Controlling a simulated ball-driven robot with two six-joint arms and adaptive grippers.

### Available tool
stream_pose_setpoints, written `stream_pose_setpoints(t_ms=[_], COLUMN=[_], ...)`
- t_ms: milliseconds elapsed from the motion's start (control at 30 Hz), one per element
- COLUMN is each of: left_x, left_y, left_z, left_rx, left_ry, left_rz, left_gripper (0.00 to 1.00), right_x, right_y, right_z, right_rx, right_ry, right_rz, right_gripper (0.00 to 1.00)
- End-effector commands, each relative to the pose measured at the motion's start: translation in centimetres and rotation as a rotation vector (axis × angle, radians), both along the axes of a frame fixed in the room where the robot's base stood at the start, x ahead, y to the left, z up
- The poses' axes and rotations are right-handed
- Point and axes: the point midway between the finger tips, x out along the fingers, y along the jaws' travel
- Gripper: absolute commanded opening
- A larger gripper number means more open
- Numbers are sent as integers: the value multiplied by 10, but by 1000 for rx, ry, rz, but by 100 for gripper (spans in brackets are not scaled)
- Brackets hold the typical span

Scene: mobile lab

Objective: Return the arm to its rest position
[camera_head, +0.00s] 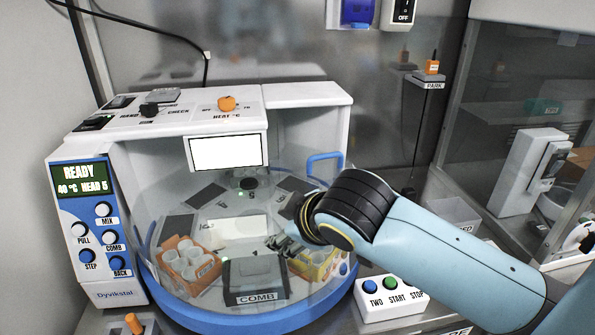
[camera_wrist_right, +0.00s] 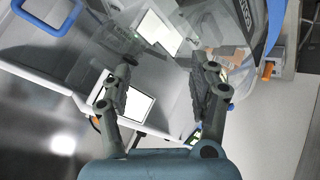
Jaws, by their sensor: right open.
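My right arm (camera_head: 440,255) comes in from the right edge in the head view. Its gripper (camera_head: 285,243) is over the round, clear-covered machine, near the block marked COMB. In the right wrist view the two fingers of the gripper (camera_wrist_right: 160,88) stand wide apart, with nothing between them. Whether the fingers touch the clear cover cannot be told. My left gripper is not in view.
The machine's blue rim (camera_head: 240,318) holds an orange rack (camera_head: 188,262) of white cups, the COMB block (camera_head: 255,280) and a yellow rack (camera_head: 318,262). A button box (camera_head: 388,298) stands at right. A glass-fronted cabinet (camera_head: 520,110) stands behind my arm.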

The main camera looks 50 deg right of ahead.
Motion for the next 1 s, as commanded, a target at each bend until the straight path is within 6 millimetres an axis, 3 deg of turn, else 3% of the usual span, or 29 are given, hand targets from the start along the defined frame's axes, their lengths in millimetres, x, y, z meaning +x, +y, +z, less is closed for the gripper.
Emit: stream_pose_setpoints(t_ms=[200, 833, 1000], left_x=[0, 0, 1], left_y=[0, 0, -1], left_z=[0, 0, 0], left_rx=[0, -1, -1], left_ry=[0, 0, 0], left_rz=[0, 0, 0], left_gripper=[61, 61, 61], right_x=[-11, -13, -44], right_y=[5, 6, 20], right_z=[-7, -8, -8], right_rx=[38, 42, 128], right_ry=[37, 43, 125], right_rz=[-20, -24, -70], right_gripper=[61, 61, 61])
